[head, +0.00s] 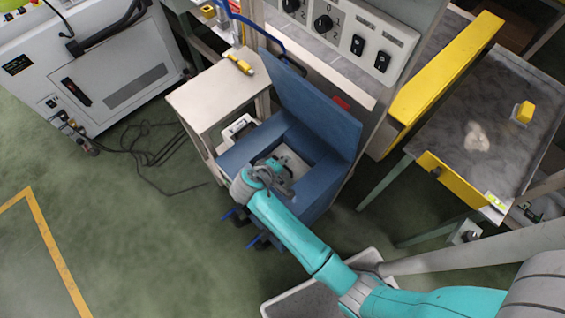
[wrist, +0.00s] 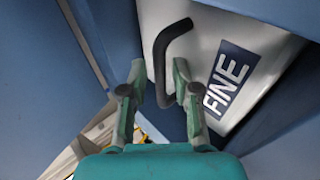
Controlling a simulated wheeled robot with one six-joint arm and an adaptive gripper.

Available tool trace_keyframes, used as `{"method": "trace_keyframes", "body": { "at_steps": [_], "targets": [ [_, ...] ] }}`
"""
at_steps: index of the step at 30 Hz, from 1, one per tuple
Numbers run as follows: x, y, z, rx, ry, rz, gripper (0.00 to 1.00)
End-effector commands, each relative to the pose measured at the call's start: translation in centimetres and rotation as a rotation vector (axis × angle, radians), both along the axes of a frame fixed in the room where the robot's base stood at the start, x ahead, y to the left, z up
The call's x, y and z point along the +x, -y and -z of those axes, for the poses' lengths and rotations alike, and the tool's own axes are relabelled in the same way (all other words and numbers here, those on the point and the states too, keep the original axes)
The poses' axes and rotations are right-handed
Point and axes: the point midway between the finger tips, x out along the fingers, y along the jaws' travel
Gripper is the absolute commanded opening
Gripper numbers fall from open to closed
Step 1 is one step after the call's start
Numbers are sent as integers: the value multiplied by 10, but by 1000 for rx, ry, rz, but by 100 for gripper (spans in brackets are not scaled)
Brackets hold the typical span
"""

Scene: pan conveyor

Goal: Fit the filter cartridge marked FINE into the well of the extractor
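The white filter cartridge (wrist: 205,55) marked FINE lies between blue walls in the wrist view. Its dark label (wrist: 228,82) and black bent handle (wrist: 162,62) show. In the head view, part of a white top (head: 293,158) shows inside the blue extractor (head: 312,117), whose lid stands open. How deep the cartridge sits in the well cannot be told. My gripper (wrist: 159,82) is open, its fingers apart with the handle's near end between them. It does not appear closed on the handle. In the head view my gripper (head: 280,178) is low over the extractor's opening, partly hidden by my arm.
A beige stand (head: 215,92) with a yellow object (head: 240,63) on top is left of the extractor. A control panel (head: 345,35) rises behind. A grey bench (head: 520,75) with yellow edging is at right. A pale bin (head: 290,303) is under my arm. Cables lie on the left floor.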

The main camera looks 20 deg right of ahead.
Motion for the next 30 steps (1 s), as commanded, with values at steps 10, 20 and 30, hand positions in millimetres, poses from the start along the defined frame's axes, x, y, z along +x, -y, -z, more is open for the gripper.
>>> {"method": "trace_keyframes", "body": {
  "at_steps": [10,20,30],
  "targets": [
    [0,-1,-1,1,0,-2,35],
    [-18,-33,-33,2,0,-6,35],
    [-39,-69,-73,1,1,-3,35]
  ]
}}
